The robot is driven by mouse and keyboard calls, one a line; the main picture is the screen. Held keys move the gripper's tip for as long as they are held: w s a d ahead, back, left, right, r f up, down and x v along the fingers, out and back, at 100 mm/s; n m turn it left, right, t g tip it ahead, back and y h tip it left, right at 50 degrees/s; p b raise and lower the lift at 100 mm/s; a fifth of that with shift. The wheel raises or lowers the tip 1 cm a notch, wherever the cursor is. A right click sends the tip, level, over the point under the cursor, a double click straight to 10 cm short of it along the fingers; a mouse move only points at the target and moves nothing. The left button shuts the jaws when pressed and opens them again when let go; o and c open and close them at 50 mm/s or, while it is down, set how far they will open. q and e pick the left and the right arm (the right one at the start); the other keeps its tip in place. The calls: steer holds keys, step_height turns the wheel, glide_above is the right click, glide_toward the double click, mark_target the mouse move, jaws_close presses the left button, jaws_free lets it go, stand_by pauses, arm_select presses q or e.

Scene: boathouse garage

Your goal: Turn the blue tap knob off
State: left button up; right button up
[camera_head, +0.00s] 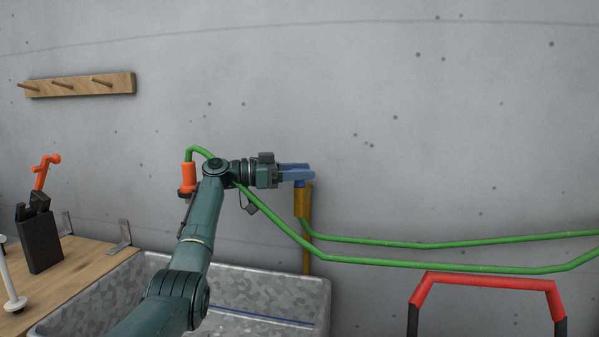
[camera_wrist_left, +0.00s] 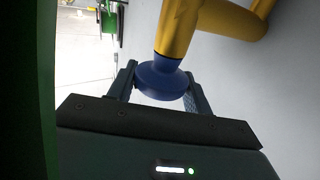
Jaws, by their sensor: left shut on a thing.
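The blue tap knob (camera_wrist_left: 160,82) is a round disc on the end of a yellow tap body (camera_wrist_left: 178,28) in the left wrist view. In the head view, the blue of the knob (camera_head: 299,184) shows on top of the upright yellow tap (camera_head: 302,203) on the concrete wall, partly hidden by the fingers. My left gripper (camera_head: 304,172) reaches in from the left and is shut on the knob, with one finger on either side of its rim. My right gripper is not in view.
A green hose (camera_head: 420,245) runs right from the tap along the wall. An orange fitting (camera_head: 188,176) with green hose is behind my left arm. A metal trough (camera_head: 265,292) stands below. A wooden bench (camera_head: 75,272) is left; a red handle (camera_head: 487,280) is lower right.

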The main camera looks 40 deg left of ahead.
arm_select(q)
steer(key=o, duration=0.9)
steer(key=shift+o, duration=0.2)
step_height(320, 180, up, 10)
stand_by(0.5)
